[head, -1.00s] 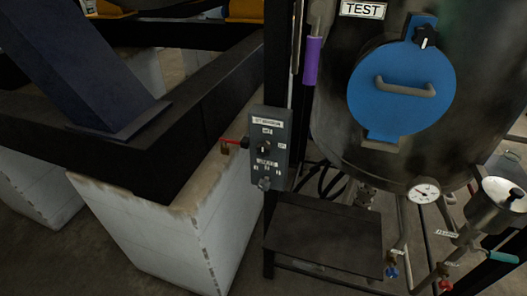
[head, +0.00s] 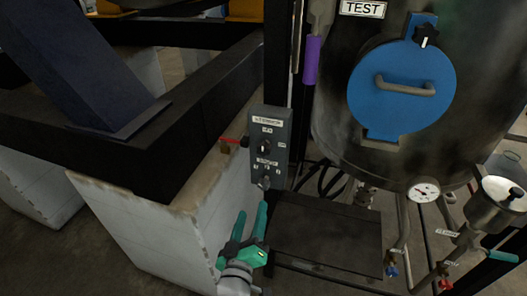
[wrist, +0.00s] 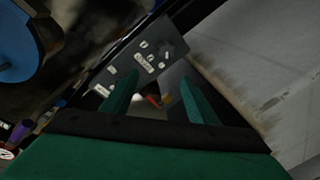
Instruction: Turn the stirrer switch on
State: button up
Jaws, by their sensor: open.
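A grey control box (head: 282,150) is mounted on a dark upright post left of the tank. It carries an upper dark knob (head: 263,147) and a lower knob (head: 264,183), with small white labels too blurred to read surely, so I cannot tell which is the stirrer switch. My green gripper (head: 250,215) is open and empty, just below the box, fingers pointing up. In the wrist view my gripper (wrist: 158,80) spreads its fingers before the tilted box (wrist: 125,50); one dark knob (wrist: 167,50) shows beyond them.
A red lever (head: 229,140) sticks out left of the box. A pale concrete plinth (head: 150,235) stands left under a black beam. A dark step plate (head: 325,235) lies low to the right. The tank has a blue round hatch (head: 420,110), with a gauge (head: 424,191) and pipes below.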

aim_at(263, 152)
jog(key=w+r+m+h, duration=0.1)
jog(key=w+r+h, duration=0.3)
jog(key=r, duration=0.7)
jog(key=shift+y, duration=0.6)
jog(key=x, duration=1.1)
jog(key=c, duration=1.1)
